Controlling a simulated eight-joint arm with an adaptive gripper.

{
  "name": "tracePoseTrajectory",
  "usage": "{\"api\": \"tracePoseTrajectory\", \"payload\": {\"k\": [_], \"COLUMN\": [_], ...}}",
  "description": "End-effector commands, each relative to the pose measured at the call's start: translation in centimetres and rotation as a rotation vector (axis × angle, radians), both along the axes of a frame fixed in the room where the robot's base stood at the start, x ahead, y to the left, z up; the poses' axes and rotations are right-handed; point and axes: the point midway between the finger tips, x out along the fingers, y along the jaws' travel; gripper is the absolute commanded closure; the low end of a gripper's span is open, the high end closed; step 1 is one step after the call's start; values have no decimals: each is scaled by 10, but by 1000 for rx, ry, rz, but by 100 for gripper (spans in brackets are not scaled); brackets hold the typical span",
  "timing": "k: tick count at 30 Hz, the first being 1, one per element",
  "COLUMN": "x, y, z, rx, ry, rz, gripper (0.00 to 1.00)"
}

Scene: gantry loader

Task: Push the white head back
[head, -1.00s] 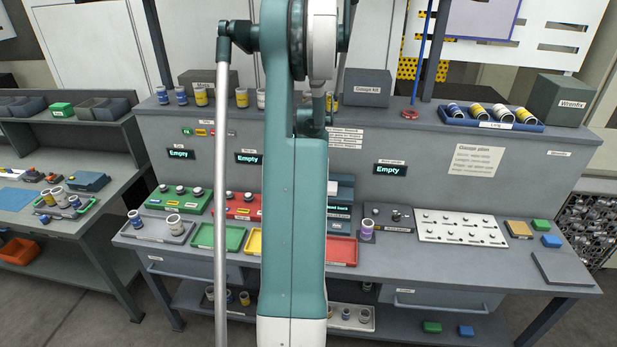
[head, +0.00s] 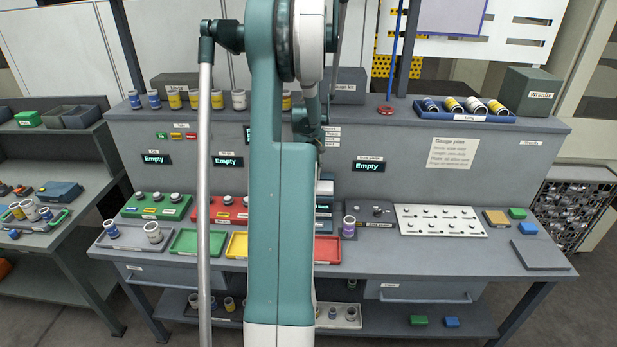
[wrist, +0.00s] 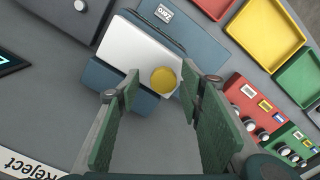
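In the wrist view, the white head (wrist: 148,52) is a flat white block on a dark blue device (wrist: 185,40). A yellow round disc (wrist: 164,79) shows at the head's near edge, between my fingertips in the picture. My gripper (wrist: 162,90) is open, its two green-padded fingers apart with nothing held between them. Contact between fingers and head cannot be told. In the head view, my arm hides most of the device (head: 324,210); only a strip shows at the arm's right edge. My gripper is hidden there.
Green (head: 197,242), yellow (head: 237,245) and red (head: 327,249) trays lie along the bench front. A purple-banded cup (head: 349,227) stands right of the device.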

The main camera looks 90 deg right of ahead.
Motion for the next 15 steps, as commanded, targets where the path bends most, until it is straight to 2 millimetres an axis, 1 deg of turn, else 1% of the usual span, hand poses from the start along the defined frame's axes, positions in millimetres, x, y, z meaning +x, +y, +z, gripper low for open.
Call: {"api": "tracePoseTrajectory", "payload": {"k": [9,15], "x": [1,1], "y": [0,0], "z": [2,15], "rx": [1,0], "ry": [-1,-1], "rz": [1,1], "gripper": [63,63]}}
